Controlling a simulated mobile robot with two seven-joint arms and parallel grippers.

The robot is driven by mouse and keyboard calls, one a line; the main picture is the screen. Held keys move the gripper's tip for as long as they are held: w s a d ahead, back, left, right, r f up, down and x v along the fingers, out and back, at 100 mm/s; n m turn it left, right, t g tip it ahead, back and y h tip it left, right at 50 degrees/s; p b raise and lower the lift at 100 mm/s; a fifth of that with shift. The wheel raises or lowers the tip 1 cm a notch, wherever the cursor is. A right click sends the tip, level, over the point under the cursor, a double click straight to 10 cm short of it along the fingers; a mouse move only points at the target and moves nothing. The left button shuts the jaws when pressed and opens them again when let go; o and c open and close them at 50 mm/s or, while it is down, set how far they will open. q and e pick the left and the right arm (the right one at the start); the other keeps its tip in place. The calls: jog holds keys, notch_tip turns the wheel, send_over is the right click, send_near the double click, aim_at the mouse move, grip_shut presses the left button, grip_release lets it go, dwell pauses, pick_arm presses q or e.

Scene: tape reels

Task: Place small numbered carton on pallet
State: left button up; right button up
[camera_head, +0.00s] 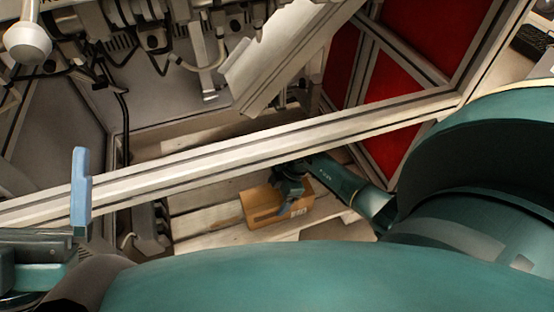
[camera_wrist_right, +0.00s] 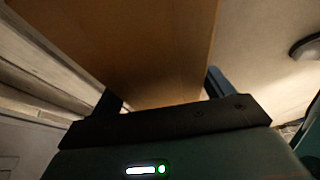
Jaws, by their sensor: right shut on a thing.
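The small brown carton (camera_head: 262,208) is near the middle of the head view, over the wooden pallet (camera_head: 195,228). A pale label shows near its lower right corner; I cannot read a number. My right gripper (camera_head: 289,186) is shut on the carton from above and covers part of its top. In the right wrist view the carton (camera_wrist_right: 150,45) fills the space between the two dark fingers (camera_wrist_right: 162,96). I cannot tell whether its underside touches the pallet slats. My left gripper (camera_head: 80,192) shows a light-blue finger at the left edge; its opening is unclear.
A pale metal beam (camera_head: 230,153) crosses the head view diagonally just above the carton in the picture. Red panels (camera_head: 385,95) in a metal frame stand at the upper right. Cables and machinery (camera_head: 150,35) fill the upper left. Pallet slats left of the carton look bare.

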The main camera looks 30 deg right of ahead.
pick_arm(q)
jog(key=shift+r, duration=0.15)
pick_arm(e)
jog(key=o, duration=1.3)
jog(key=shift+f, duration=0.1)
pick_arm(q)
jog(key=shift+r, duration=0.1)
pick_arm(e)
jog(key=shift+d+r+p, duration=0.1)
jog(key=shift+r+p, duration=0.2)
jog(key=p+v, duration=0.4)
jog(key=v, duration=0.2)
jog(key=shift+d+r, duration=0.1)
jog(key=shift+r, duration=0.05)
pick_arm(q)
notch_tip(320, 180, down, 6)
jog(key=n+g+y, duration=0.1)
jog(key=n+y, duration=0.4)
jog(key=shift+s+d, duration=0.2)
jog(key=shift+d, duration=0.1)
pick_arm(e)
jog(key=shift+s+d+r, duration=0.1)
jog(key=shift+d+r, duration=0.05)
jog(key=shift+r, duration=0.15)
